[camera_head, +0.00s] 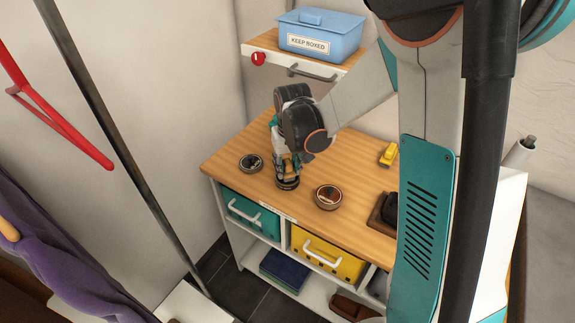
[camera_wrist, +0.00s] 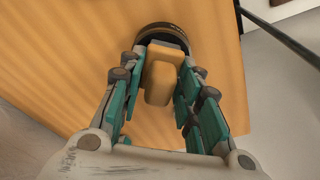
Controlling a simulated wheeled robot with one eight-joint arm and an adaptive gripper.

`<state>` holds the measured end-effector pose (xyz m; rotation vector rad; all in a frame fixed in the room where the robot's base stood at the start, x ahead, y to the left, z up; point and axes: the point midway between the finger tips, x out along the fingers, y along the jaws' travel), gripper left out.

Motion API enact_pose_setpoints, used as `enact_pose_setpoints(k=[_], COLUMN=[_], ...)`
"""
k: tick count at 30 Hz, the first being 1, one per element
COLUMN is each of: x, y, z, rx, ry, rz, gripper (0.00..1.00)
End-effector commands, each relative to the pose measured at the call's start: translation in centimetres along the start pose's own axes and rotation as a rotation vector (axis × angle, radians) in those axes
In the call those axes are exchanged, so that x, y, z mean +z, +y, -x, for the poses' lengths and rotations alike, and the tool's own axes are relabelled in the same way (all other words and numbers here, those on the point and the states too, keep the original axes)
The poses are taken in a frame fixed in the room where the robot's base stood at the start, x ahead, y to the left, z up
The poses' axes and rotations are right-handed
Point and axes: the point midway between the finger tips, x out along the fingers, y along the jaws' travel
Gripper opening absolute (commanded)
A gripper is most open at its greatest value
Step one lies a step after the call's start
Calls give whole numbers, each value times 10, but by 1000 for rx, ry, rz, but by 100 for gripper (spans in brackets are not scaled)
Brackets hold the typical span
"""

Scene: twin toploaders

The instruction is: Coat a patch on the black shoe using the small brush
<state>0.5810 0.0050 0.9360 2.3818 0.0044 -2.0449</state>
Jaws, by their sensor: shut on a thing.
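My gripper (camera_head: 287,172) points down over the middle tin (camera_head: 288,184) on the wooden bench. In the wrist view its fingers (camera_wrist: 166,62) are shut on a tan, wooden-looking piece, apparently the small brush (camera_wrist: 160,84). The brush's far end lies over the dark round tin (camera_wrist: 163,30); I cannot tell whether it touches what is inside. The black shoe (camera_head: 390,207) sits on a brown block at the bench's right and is partly hidden by my arm. It is out of the wrist view.
Two more round tins stand on the bench, one left (camera_head: 251,162) and one right (camera_head: 328,197). A yellow object (camera_head: 388,154) lies farther back. A blue box (camera_head: 320,35) labelled "KEEP BOXED" is on a shelf behind. Teal (camera_head: 250,214) and yellow (camera_head: 325,259) bins sit below the bench top.

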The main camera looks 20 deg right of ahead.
Motion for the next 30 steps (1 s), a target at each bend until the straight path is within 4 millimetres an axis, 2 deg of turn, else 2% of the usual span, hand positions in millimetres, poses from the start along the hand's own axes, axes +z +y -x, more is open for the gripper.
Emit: enact_pose_setpoints(k=[8, 30], x=[0, -9], y=[0, 0], z=[5, 59], rx=[0, 0], ry=[-3, -1], rz=[0, 0], gripper=[12, 12])
